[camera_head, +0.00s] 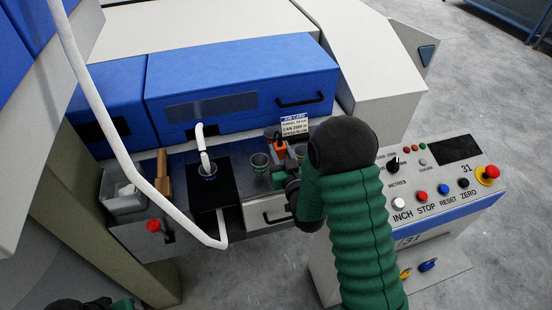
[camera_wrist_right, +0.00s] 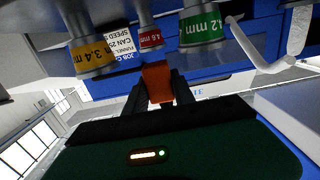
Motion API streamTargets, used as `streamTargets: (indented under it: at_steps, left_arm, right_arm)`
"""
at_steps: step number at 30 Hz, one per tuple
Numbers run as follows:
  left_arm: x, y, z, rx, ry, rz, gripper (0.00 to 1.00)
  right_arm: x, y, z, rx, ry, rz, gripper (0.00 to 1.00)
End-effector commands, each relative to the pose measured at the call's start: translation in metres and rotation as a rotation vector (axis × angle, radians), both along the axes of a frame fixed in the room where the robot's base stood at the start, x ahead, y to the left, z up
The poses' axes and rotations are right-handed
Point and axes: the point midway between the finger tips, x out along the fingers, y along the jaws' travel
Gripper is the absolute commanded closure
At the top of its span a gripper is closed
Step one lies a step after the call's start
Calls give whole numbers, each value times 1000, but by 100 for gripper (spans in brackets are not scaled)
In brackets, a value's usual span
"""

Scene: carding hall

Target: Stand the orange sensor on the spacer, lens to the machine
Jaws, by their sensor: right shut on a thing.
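The orange sensor (camera_wrist_right: 157,82) sits between the two dark fingers of my right gripper (camera_wrist_right: 158,92) in the right wrist view. The gripper is shut on it. In the head view the orange sensor (camera_head: 280,150) shows just left of my right forearm, above the machine's dark shelf, with a dark part on top. My forearm and wrist hide part of this area. I cannot make out the spacer or which way the lens faces. Only a piece of my left arm shows at the bottom left of the head view; its gripper is out of view.
A job card (camera_head: 295,125) stands behind. The control panel (camera_head: 440,170) is at right. Labelled funnels (camera_wrist_right: 202,25) crowd the wrist view's top.

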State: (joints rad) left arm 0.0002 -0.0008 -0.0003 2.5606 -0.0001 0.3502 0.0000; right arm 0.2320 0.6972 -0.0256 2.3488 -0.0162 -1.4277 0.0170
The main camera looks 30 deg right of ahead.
Motion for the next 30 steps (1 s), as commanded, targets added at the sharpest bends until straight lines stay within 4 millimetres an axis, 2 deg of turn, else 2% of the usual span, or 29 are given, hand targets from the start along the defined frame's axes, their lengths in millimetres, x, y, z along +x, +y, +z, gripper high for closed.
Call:
streamTargets:
  at_steps: [1,10,12,22,23,24,30]
  left_arm:
    - [0,0,-3,0,0,0,64]
    - [0,0,-9,0,0,0,64]
    - [0,0,-9,0,0,-1,64]
    - [0,0,-13,0,0,0,64]
    - [0,0,-11,0,0,0,64]
    - [0,0,-11,0,0,0,64]
    - [0,0,-11,0,0,0,64]
  right_arm:
    - [1,-1,-16,3,7,0,100]
    - [2,-2,-67,3,4,1,100]
    - [2,-2,-73,3,2,1,100]
    - [2,-2,-77,2,3,1,100]
    - [2,-2,-76,2,3,1,66]
    - [2,-2,-75,2,3,1,61]
    - [2,-2,-75,1,2,1,61]
